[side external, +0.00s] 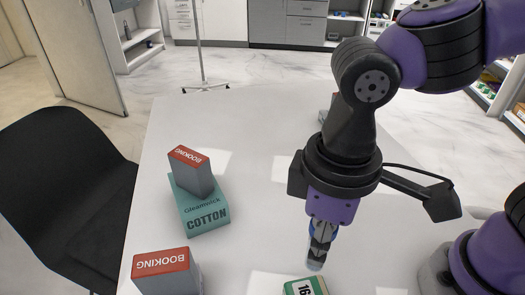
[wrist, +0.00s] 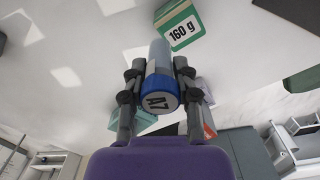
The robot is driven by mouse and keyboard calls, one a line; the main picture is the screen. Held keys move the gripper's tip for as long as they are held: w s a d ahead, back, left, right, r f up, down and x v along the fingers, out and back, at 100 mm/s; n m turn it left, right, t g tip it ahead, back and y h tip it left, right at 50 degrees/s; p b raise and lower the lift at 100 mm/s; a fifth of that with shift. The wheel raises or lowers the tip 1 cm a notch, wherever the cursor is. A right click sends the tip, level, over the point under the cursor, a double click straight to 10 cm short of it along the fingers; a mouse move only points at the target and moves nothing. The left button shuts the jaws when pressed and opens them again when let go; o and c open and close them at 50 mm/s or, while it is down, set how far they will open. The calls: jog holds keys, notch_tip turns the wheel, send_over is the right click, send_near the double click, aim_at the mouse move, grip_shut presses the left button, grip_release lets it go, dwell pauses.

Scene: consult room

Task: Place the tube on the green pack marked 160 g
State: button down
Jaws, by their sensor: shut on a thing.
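My gripper (side external: 321,240) is shut on the tube (side external: 316,260), which hangs below the fingers over the table. In the wrist view the tube (wrist: 159,58) lies between my two fingertips (wrist: 160,70), its blue marked cap toward the camera and its pale body pointing away. The green pack marked 160 g (wrist: 181,30) is beyond the tube's far end, slightly right. In the side view the green pack (side external: 304,288) is cut off by the bottom edge, just below and left of the tube. The tube appears above the pack's level and apart from it.
A teal cotton pack (side external: 204,218) with a grey and red booking box (side external: 196,176) on it stands to the left. Another booking box (side external: 163,265) stands at the front left. A further box is partly hidden behind my arm. The white table (side external: 245,160) is otherwise largely clear.

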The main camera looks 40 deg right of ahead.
notch_tip(320, 180, up, 5)
send_over(318, 275)
jog(key=a, duration=0.2)
jog(key=shift+d, duration=0.25)
jog(key=f, duration=0.2)
jog(key=s+a+f, duration=0.1)
jog(key=f, duration=0.5)
jog(key=shift+s+a+f, duration=0.15)
jog(key=shift+s+a, duration=0.15)
jog(key=shift+s, duration=0.05)
jog(key=shift+f, duration=0.15)
jog(key=c, duration=0.6)
grip_release()
